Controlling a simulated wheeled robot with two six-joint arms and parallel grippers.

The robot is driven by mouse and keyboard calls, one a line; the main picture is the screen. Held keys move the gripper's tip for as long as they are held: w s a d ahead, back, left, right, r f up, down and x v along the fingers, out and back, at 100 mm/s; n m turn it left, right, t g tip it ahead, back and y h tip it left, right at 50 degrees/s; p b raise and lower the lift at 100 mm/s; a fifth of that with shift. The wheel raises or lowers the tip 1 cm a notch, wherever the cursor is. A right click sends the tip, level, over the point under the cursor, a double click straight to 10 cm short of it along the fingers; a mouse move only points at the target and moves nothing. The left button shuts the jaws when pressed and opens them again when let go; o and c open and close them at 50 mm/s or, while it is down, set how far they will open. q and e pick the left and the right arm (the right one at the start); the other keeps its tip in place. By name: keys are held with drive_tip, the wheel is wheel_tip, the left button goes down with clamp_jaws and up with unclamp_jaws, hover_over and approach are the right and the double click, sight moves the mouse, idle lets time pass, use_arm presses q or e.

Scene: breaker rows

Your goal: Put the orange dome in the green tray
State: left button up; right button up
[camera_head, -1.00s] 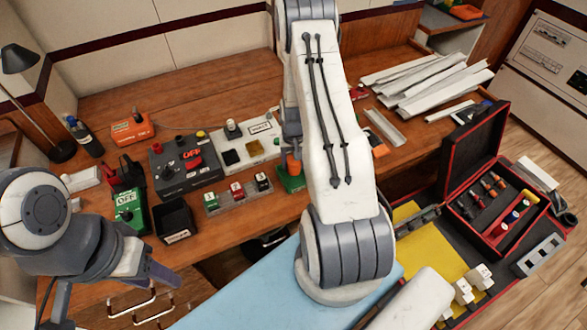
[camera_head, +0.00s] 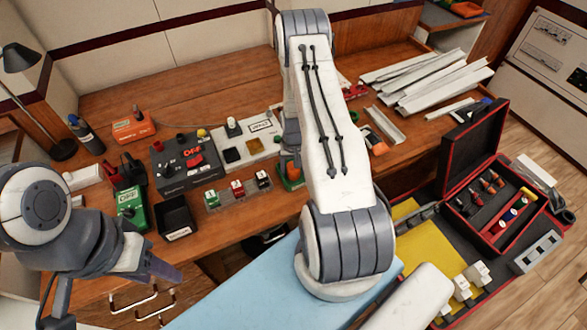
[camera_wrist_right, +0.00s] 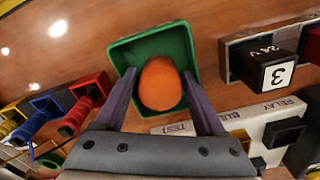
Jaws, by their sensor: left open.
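The orange dome (camera_wrist_right: 160,82) is inside the outline of the green tray (camera_wrist_right: 197,45) in the right wrist view. In the head view the dome (camera_head: 293,172) shows low at the tray (camera_head: 290,184), beside my right forearm. My right gripper (camera_wrist_right: 160,76) points down at the tray, its two purple fingers close against the dome's sides. I cannot tell whether the dome's base touches the tray floor. My left gripper (camera_head: 163,268) is open and empty at the lower left, in front of the desk edge.
A clear rack with numbered blocks (camera_head: 237,190), a grey OFF box (camera_head: 187,165) and a white relay panel (camera_head: 250,142) stand left of the tray. A black bin (camera_head: 176,218) is further left. An open black-red case (camera_head: 495,200) is at the right. My right arm hides the desk's middle.

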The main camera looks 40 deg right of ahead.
drive_tip(key=shift+r, duration=0.2)
wheel_tip(320, 180, up, 11)
drive_tip(key=shift+f+b, duration=0.15)
drive_tip(key=shift+b, duration=1)
drive_tip(key=s+a+r+n, duration=0.1)
drive_tip(key=a+r+n, duration=0.1)
drive_tip(key=a+r, duration=0.45)
drive_tip(key=s+a+r+n, duration=0.1)
drive_tip(key=a+r+n, duration=0.2)
drive_tip(key=a, duration=0.6)
drive_tip(key=s+a+r+n, duration=0.1)
drive_tip(key=a+r+n, duration=0.1)
drive_tip(key=a+r, duration=0.45)
drive_tip(key=s+a+r+n, duration=0.2)
drive_tip(key=s+a, duration=0.4)
drive_tip(key=s, duration=0.3)
drive_tip(key=s+a+r+n+y, duration=0.1)
drive_tip(key=s+a+r+n, duration=0.2)
drive_tip(key=s, duration=0.6)
drive_tip(key=a+n, duration=0.2)
drive_tip(key=a, duration=0.1)
drive_tip(key=shift+s+n, duration=0.15)
drive_tip(key=shift+n, duration=0.15)
